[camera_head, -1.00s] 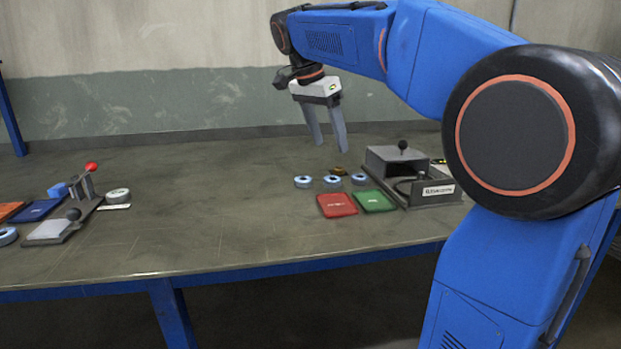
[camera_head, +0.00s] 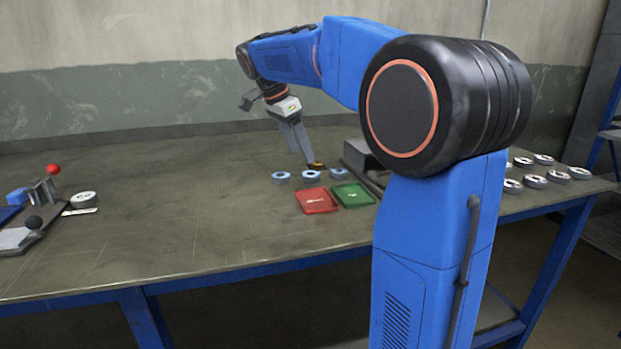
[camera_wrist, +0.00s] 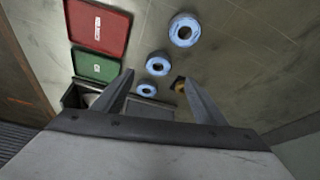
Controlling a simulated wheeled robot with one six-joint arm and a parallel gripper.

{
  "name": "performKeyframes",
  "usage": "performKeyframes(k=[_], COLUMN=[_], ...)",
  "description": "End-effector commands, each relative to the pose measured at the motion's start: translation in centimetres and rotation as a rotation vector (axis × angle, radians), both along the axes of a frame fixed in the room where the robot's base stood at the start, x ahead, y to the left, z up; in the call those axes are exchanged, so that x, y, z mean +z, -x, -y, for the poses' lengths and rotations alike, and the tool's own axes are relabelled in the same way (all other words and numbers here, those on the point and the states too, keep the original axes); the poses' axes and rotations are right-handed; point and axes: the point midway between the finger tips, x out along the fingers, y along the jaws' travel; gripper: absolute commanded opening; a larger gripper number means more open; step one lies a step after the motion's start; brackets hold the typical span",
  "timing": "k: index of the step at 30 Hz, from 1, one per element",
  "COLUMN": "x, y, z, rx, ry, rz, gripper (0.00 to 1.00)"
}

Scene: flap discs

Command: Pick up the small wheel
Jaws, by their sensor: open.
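My gripper (camera_head: 305,160) is open and empty, fingers pointing down over the table. A small gold and dark piece (camera_head: 316,166), perhaps the small wheel, lies by the fingertips; in the wrist view it (camera_wrist: 179,86) shows beside the right fingertip, partly covered by it. Three small blue ring-shaped discs stand in a row: left (camera_head: 281,177), middle (camera_head: 311,176) and right (camera_head: 339,174). In the wrist view, one disc (camera_wrist: 157,66) shows between the open fingertips (camera_wrist: 156,76), another (camera_wrist: 146,90) lower between the fingers, the third (camera_wrist: 184,30) above. I cannot tell which is the named wheel.
A red case (camera_head: 316,201) and a green case (camera_head: 352,195) lie in front of the discs. A grey fixture (camera_head: 358,156) stands right, partly hidden by my arm. Several grey discs (camera_head: 534,181) lie far right. The table's middle-left is clear.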

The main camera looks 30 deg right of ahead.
Motion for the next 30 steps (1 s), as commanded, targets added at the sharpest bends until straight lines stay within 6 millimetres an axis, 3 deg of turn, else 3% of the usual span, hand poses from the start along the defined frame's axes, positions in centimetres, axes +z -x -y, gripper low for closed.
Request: performKeyframes(k=[11,21,30], x=[-2.8,-6.6,-6.9], y=[0.2,0.5,0.5], z=[1.2,2.7,2.8], rx=[0.0,0.0,0.0], ry=[0.0,0.0,0.0], rz=[-0.001,0.0,0.001], gripper=[0.65,0.65,0.65])
